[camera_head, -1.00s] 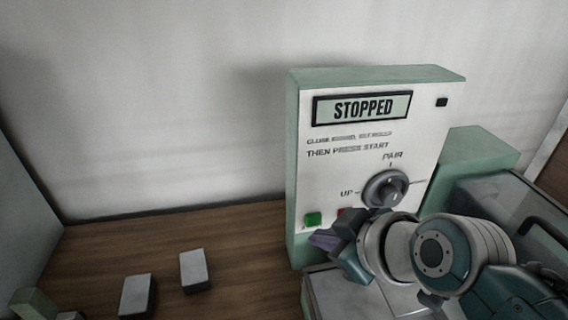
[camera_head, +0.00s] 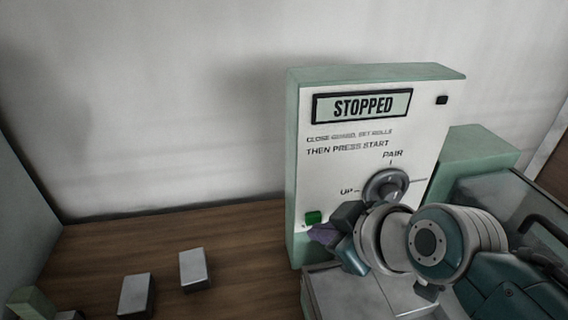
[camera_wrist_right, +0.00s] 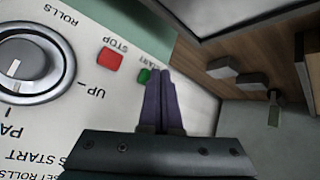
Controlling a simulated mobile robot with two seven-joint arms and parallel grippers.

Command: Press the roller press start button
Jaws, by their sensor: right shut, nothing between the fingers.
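The roller press panel (camera_head: 350,170) is a white face in a green housing, and its display (camera_head: 361,106) reads STOPPED. The green start button (camera_head: 313,217) is at the panel's lower left. In the right wrist view the green button (camera_wrist_right: 144,75) shows just beside my right gripper's fingertips, with the red stop button (camera_wrist_right: 110,59) next to it. My right gripper (camera_head: 322,234) is shut and empty, its purple fingers (camera_wrist_right: 160,100) together close to the start button. I cannot tell whether they touch it. The red button is hidden in the head view. My left gripper is out of view.
A rolls knob (camera_head: 386,187) sits on the panel, above my right gripper. A clear-topped guard (camera_head: 520,215) with a dark handle is at the right. Several grey-topped blocks, one here (camera_head: 195,270), lie on the wooden table at the left. The table between them and the panel is clear.

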